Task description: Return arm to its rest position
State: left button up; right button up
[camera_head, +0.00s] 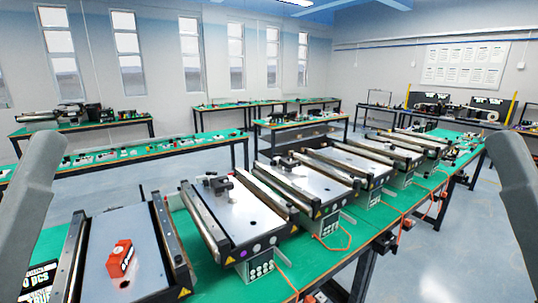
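My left arm shows as a grey link at the left edge of the head view, and my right arm as a grey link at the right edge. Both links run down out of the picture. Neither gripper is in view, so I cannot see their fingers or whether they hold anything. A small red block (120,258) with pale marks lies on the nearest mini conveyor (95,285), at the lower left. No gripper shows beside or touching it.
Several mini conveyors stand in a row on a long green-topped table (325,262), running to the back right. The second conveyor (240,213) carries a small dark device (217,183). Orange cables (335,240) lie along the table's front edge. Other benches stand behind; open floor (440,260) lies right.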

pick_arm(q)
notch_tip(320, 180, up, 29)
jog(key=p, duration=2.6)
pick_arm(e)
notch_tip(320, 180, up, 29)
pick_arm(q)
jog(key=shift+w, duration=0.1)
